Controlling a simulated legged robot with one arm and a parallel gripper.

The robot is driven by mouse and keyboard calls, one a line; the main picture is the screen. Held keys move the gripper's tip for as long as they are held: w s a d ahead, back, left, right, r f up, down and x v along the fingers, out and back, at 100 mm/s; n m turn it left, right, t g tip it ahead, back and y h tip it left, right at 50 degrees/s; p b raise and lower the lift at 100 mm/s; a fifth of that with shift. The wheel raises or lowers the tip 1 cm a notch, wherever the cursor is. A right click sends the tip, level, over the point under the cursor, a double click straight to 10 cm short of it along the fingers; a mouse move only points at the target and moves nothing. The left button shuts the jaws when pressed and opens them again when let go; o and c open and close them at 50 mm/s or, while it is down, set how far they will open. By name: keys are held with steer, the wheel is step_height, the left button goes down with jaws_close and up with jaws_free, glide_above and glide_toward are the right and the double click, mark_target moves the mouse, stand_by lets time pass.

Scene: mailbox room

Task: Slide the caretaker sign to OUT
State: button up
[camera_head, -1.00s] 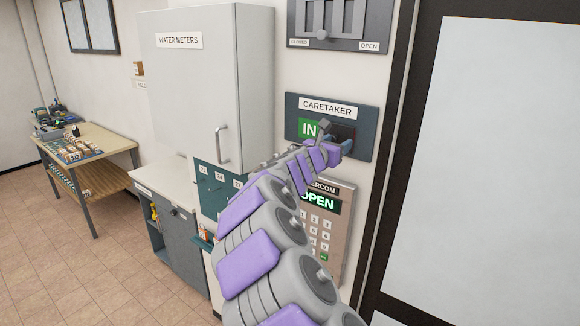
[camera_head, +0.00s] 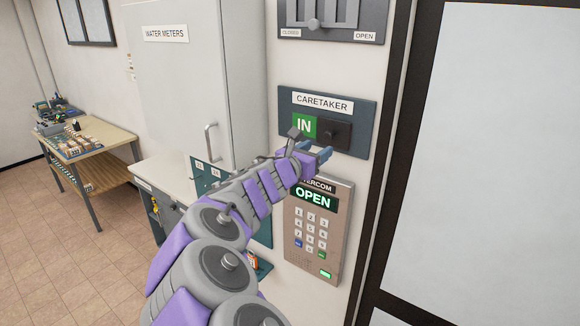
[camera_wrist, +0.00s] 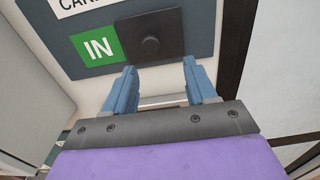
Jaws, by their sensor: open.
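The caretaker sign (camera_head: 358,112) is a dark teal wall panel labelled CARETAKER. A green IN field (camera_head: 304,125) shows on the left of its slot. A dark slider plate with a round knob (camera_head: 332,133) covers the right part. In the wrist view the knob (camera_wrist: 151,45) is above my fingertips, beyond them, and the IN field (camera_wrist: 98,48) is left of it. My gripper (camera_head: 318,150) is just below the slider in the head view. Its two blue fingers are apart with nothing between them, as the wrist view (camera_wrist: 162,78) shows. No OUT word is visible.
An intercom (camera_head: 318,232) with a lit OPEN display is right below the sign. A slider panel labelled CLOSED and OPEN (camera_head: 330,30) is above it. A water meters cabinet (camera_head: 185,90) juts out to the left. A dark door frame (camera_head: 392,130) stands close on the right.

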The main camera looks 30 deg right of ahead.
steer(key=p+v, duration=0.3)
steer(key=v, duration=0.7)
steer(key=shift+f, duration=0.15)
stand_by(1.3)
steer(key=shift+s, duration=0.15)
